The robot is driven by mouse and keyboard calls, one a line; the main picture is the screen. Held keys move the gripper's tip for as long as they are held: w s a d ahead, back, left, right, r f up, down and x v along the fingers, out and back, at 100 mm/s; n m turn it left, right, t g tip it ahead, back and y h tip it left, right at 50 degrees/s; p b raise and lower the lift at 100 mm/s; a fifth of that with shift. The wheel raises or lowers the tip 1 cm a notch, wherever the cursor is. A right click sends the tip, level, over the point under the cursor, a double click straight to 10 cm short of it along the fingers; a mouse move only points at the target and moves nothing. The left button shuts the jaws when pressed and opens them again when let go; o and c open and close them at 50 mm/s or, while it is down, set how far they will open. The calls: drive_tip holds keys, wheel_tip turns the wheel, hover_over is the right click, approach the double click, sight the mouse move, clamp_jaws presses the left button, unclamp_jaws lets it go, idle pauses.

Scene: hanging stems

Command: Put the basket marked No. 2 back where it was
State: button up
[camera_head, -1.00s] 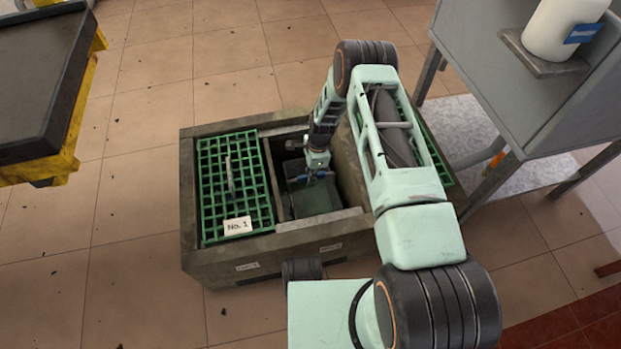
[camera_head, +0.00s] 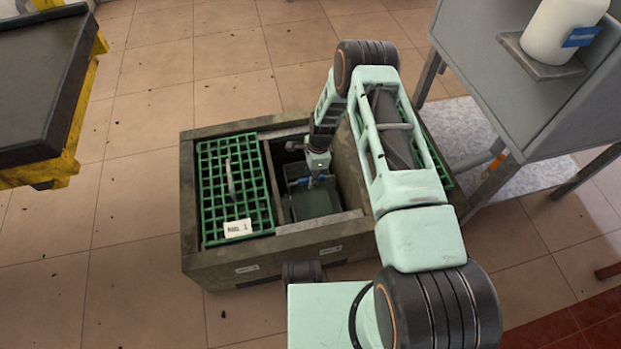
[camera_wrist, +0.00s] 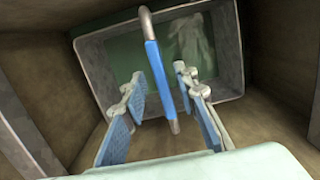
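A grey basket with a dark green inside (camera_wrist: 170,50) sits low in the open compartment of the wooden box (camera_head: 330,255); it also shows in the head view (camera_head: 316,204). No number shows on it. My gripper (camera_wrist: 160,98) is down in that compartment, over the basket. Its blue-padded fingers stand apart on both sides of the basket's upright handle (camera_wrist: 152,60), with gaps visible. The gripper also shows in the head view (camera_head: 308,182). Part of the basket is hidden by my arm and the compartment walls.
A green grid lid (camera_head: 235,185) with a white tag covers the left compartment. Another green grid (camera_head: 432,155) shows behind my arm at the right. A grey stand (camera_head: 510,110) with a white bottle (camera_head: 560,32) is at right. A black-topped yellow table (camera_head: 40,85) is at left.

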wheel_tip(320, 180, up, 11)
drive_tip(key=d+p, duration=0.1)
drive_tip(key=p, duration=0.2)
drive_tip(key=shift+d, duration=0.2)
drive_tip(key=shift+w+f, duration=0.1)
